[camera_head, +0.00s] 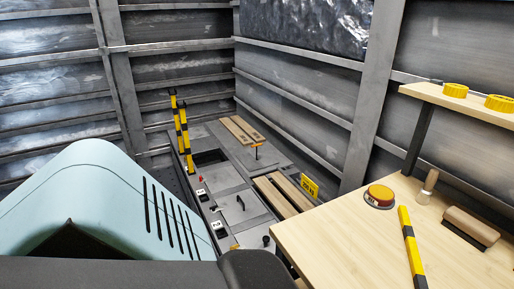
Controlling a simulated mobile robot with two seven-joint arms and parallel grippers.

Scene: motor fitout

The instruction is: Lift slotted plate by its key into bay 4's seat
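Several grey plates lie in a low row of bays in the middle of the view. One bay is open and shows as a dark rectangular opening (210,157). A small dark upright handle (240,203) stands on a nearer plate (246,214), and an orange T-shaped handle (256,149) stands farther back. I cannot tell which of these is the key, or which plate is the slotted one. Small number labels sit along the left edge, too small to read surely, so bay 4 is not certain. Neither gripper is in view.
Yellow-and-black posts (185,137) stand by the opening. Wooden planks (241,130) lie at the back, and more planks (283,192) lie nearer.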

